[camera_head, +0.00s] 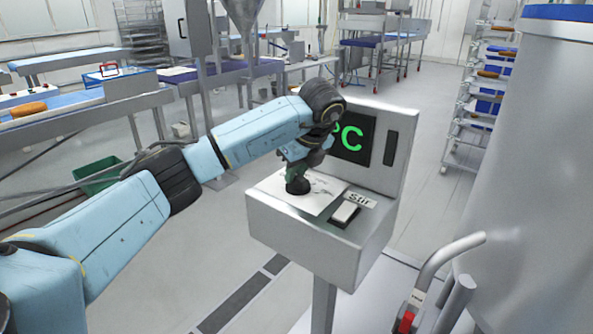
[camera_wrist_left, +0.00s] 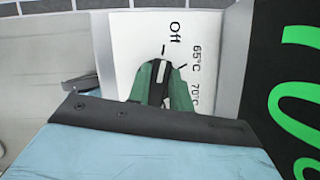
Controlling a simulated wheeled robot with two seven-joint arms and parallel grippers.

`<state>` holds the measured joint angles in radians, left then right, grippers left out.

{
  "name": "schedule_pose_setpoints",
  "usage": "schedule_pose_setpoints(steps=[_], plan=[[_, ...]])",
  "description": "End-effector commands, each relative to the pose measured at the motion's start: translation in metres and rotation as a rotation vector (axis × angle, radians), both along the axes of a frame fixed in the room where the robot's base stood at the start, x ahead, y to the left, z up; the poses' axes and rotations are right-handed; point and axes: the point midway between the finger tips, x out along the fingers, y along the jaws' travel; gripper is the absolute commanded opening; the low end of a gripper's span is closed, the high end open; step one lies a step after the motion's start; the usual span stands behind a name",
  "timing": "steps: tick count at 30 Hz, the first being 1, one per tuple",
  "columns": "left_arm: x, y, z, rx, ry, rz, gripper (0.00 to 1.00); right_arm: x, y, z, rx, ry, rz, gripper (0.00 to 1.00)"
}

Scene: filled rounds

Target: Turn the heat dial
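The heat dial (camera_head: 298,186) is a black knob on the white plate of a grey control box (camera_head: 330,245). In the left wrist view the dial (camera_wrist_left: 161,72) shows a pale pointer stripe aimed about at the tick beside "Off". "65°C" and "70°C" are printed further round. My left gripper (camera_head: 297,172) reaches down onto the dial from above. Its green fingers (camera_wrist_left: 162,82) lie on both sides of the knob's grip and look closed on it. The lower part of the dial is hidden by the gripper. My right gripper is not in view.
The display (camera_head: 355,140) shows green "°C"; the wrist view shows big green digits (camera_wrist_left: 300,100). A switch (camera_head: 345,213) labelled "Stir" sits right of the dial. A large steel vessel (camera_head: 530,170) and a lever handle (camera_head: 440,262) stand at the right.

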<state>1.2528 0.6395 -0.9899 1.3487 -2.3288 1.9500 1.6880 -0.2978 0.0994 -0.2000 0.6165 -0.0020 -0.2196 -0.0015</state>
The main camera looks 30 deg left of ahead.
Motion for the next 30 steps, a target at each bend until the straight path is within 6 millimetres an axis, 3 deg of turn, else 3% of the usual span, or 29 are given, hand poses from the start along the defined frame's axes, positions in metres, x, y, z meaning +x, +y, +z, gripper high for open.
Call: schedule_pose_setpoints(steps=[5, 16, 20, 23, 30], plan=[[0.000, 0.000, 0.000, 0.000, 0.000, 0.000, 0.42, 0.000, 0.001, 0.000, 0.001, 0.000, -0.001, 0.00], [0.000, -0.003, 0.008, 0.000, -0.002, -0.002, 0.42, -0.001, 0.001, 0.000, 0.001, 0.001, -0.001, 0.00], [-0.003, -0.010, 0.028, 0.000, -0.003, -0.002, 0.42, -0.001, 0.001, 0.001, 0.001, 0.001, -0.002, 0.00], [-0.005, -0.018, 0.054, 0.002, -0.006, -0.003, 0.42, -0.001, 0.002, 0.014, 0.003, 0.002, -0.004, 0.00], [-0.012, -0.037, 0.100, 0.003, -0.005, -0.002, 0.42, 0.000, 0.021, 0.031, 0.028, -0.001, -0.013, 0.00]])
